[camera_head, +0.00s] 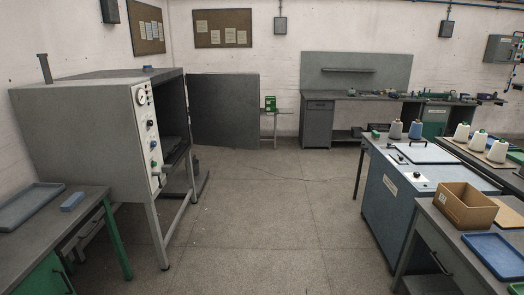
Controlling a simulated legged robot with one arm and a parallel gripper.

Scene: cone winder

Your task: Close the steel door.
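The steel door (224,110) is a flat dark grey panel. It stands wide open, swung out to the right of the grey steel cabinet (75,120) on the left side of the room. The cabinet's dark opening (173,115) faces right, toward the open floor. No handle can be made out on the door. My gripper is not in view.
Clear concrete floor (265,220) runs between the cabinet and the blue machine (400,215) on the right. A table with a blue-grey tray (25,205) stands at near left. A small stand with a green box (270,103) is just right of the door. A workbench (318,122) lines the back wall.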

